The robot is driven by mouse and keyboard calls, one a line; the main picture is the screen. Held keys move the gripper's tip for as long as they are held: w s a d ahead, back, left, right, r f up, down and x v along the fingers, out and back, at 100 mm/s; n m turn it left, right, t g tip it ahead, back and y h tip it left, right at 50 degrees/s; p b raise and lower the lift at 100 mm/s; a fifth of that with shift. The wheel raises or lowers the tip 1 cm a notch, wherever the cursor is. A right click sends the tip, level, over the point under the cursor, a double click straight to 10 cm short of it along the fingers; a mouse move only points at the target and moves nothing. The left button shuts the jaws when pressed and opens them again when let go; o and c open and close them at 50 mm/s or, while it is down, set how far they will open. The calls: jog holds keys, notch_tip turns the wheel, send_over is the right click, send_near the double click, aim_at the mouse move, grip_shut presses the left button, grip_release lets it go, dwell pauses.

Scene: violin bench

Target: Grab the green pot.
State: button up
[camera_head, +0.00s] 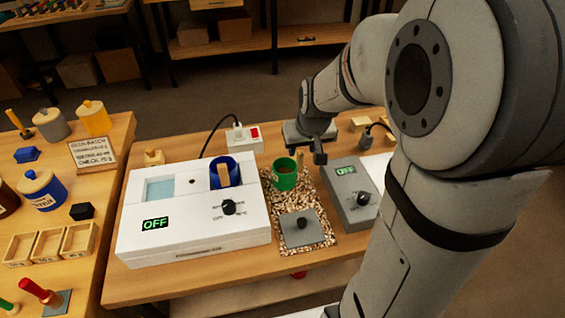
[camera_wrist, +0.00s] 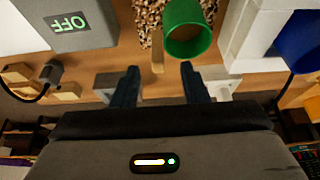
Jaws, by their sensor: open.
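The green pot (camera_head: 286,174) stands upright at the back of a speckled mat on the bench, with brownish contents showing inside. In the wrist view the green pot (camera_wrist: 186,28) is at the top, just beyond the fingertips. My gripper (camera_head: 318,150) is above the bench, to the right of the pot and slightly behind it in the head view. In the wrist view my gripper (camera_wrist: 159,70) has its two dark fingers apart with no pot between them. A small wooden stick (camera_wrist: 157,52) shows beside the pot.
A white device (camera_head: 190,235) marked OFF holds a blue pot (camera_head: 224,172) to the left. A grey box (camera_head: 350,195) marked OFF stands close on the right. A grey plate (camera_head: 301,229) lies on the speckled mat (camera_head: 318,246). A power socket (camera_head: 243,138) sits behind.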

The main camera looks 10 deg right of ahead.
aim_at(301, 152)
jog(key=x, duration=0.5)
jog(key=shift+w+d+r, duration=0.1)
jog(key=shift+w+r, duration=0.05)
jog(key=shift+w, duration=0.15)
grip_shut()
